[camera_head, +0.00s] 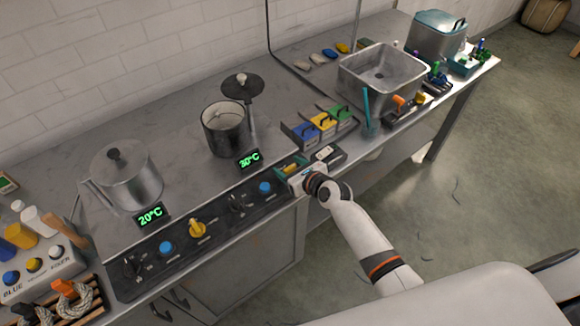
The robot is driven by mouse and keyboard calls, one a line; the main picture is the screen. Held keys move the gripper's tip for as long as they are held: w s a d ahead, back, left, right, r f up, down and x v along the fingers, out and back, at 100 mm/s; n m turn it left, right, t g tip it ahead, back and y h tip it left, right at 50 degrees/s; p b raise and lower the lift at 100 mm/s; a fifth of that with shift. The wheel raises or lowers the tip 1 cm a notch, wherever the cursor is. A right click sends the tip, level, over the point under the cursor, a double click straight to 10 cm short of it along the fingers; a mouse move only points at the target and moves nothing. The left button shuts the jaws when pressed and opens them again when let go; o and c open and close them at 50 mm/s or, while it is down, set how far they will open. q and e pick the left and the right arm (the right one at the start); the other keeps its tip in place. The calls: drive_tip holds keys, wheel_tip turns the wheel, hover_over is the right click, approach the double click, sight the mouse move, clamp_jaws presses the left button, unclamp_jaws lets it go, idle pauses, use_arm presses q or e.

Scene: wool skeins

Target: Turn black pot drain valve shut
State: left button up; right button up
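An open pot (226,131) with a dark inside stands on the counter behind a green 30°C display (249,159). On the front panel before it are a black knob (238,203) and a blue knob (265,187). A small yellow part (289,168) shows at the panel's right end, partly hidden by my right gripper; I cannot tell its angle. My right gripper (294,179) is right at this part, reaching in from the lower right. Its fingers are too small and hidden to tell whether they are open or touching. My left gripper is not in view.
A lidded pot (127,178) stands left by a 20°C display (151,215), with black, blue and yellow knobs in front. Several coloured bins (324,124), a teal stick in a cup (368,115) and a metal sink (383,78) lie to the right.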

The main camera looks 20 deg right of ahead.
drive_tip(key=c, duration=0.9)
drive_tip(key=shift+d+f+n+y+b, duration=0.1)
drive_tip(key=shift+f+n+y+b, duration=0.1)
drive_tip(key=shift+n+y+b, duration=0.55)
drive_tip(key=n+g+y+b, duration=0.2)
drive_tip(key=y+b, duration=0.1)
drive_tip(key=b, duration=0.1)
drive_tip(key=shift+n+g+b, duration=0.3)
drive_tip(key=shift+n, duration=0.05)
drive_tip(key=n+g+y+b, duration=0.2)
drive_tip(key=n+g, duration=0.1)
drive_tip(key=shift+w+n+y+b, duration=0.1)
drive_tip(key=shift+n+y+b, duration=0.15)
drive_tip(key=shift+n+b, duration=0.1)
drive_tip(key=n+g+y+b, duration=0.1)
drive_tip(key=n+g+b, duration=0.1)
drive_tip(key=n+g, duration=0.1)
drive_tip(key=shift+n+g+y, duration=0.25)
drive_tip(key=shift+g+y, duration=0.05)
drive_tip(key=shift+g, duration=0.3)
drive_tip(key=n+g+b, duration=0.5)
drive_tip(key=g+b, duration=0.1)
drive_tip(key=b, duration=0.1)
drive_tip(key=shift+r+n+g+b, duration=0.1)
drive_tip(key=shift+n+g+b, duration=0.7)
drive_tip(key=shift+n+g, duration=0.1)
